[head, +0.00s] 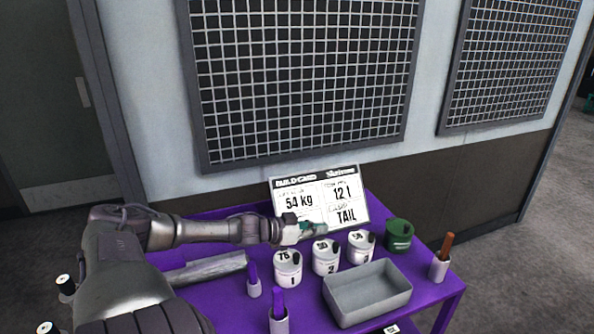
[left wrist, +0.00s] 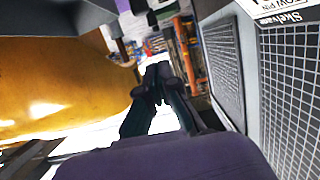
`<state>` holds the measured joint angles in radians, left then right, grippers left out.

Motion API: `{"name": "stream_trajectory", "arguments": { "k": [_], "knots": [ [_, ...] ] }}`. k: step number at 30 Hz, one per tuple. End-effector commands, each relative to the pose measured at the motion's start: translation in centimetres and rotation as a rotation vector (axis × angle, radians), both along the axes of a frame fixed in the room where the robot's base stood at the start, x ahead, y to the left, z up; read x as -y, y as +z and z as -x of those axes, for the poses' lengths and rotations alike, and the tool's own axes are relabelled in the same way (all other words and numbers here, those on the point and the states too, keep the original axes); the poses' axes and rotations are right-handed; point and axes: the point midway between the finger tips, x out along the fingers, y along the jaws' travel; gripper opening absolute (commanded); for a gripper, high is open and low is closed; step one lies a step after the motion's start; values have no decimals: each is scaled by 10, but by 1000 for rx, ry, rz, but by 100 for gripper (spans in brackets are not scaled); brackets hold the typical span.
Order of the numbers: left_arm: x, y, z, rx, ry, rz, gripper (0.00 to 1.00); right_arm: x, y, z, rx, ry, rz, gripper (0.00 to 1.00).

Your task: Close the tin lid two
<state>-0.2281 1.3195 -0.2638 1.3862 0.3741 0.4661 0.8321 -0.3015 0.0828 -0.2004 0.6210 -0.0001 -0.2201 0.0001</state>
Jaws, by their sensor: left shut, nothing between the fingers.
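Three white tins stand in a row on the purple table: tin one (head: 288,270), tin two (head: 326,258) and tin three (head: 361,247). Each has a number on its front and a pale top with dark markings. The picture is too small to tell how far each lid is shut. My left gripper (head: 318,228) is shut and empty, behind and slightly above tin two in the head view, in front of the build card. I cannot tell whether it touches the lid. In the left wrist view its dark fingers (left wrist: 160,78) are together, and no tin is recognisable. My right gripper is not in view.
A build card (head: 345,190) leans at the table's back. A grey tray (head: 368,298) stands in front of the tins. A green container (head: 399,236) and a holder with a brown handle (head: 440,262) are right. Purple-handled holders (head: 254,285) stand front left. A grey bar (head: 207,269) lies left.

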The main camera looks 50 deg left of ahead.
Motion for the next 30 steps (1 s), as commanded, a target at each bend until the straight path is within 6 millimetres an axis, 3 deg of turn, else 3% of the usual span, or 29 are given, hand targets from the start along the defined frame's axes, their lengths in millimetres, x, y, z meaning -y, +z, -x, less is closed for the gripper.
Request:
{"name": "stream_trajectory", "arguments": {
  "k": [15, 30],
  "knots": [
    [-15, 16, 53, -2, -1, 1, 0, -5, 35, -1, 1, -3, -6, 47],
    [-18, 17, 62, 1, 0, -1, 0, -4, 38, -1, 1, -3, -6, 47]
  ]
}}
